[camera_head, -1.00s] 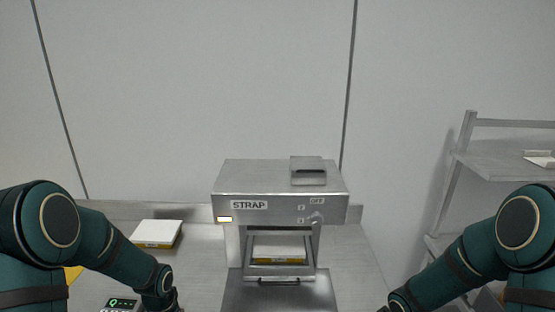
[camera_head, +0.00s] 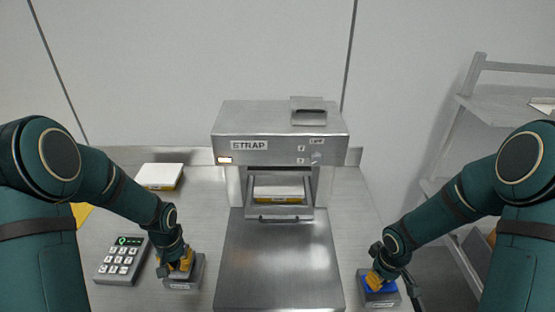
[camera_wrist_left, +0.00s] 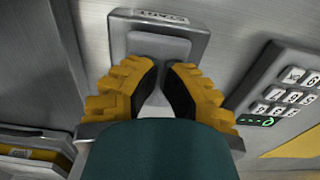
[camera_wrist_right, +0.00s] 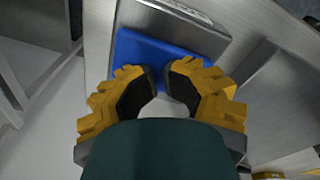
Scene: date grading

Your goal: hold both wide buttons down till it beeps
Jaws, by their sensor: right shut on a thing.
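The left wide button (camera_wrist_left: 158,45) is a grey pad on a grey box (camera_head: 197,273), left of the strapping machine. My left gripper (camera_head: 176,270) is over it, its yellow fingers nearly together with nothing visible between them; the left wrist view shows its tips (camera_wrist_left: 160,66) at the pad's near edge. The right wide button (camera_wrist_right: 150,52) is blue, on a metal box (camera_head: 382,300) right of the machine. My right gripper (camera_head: 376,280) is shut at the blue button, tips (camera_wrist_right: 163,72) against or just over it. How far either button is pressed cannot be told.
The strapping machine (camera_head: 280,122) stands between the arms, labelled STRAP, with a lit lamp (camera_head: 225,160). A white-topped box (camera_head: 278,192) sits in its opening. A keypad (camera_head: 122,260) lies left of the left button; another box (camera_head: 160,174) is behind it. A shelf (camera_head: 500,110) stands right.

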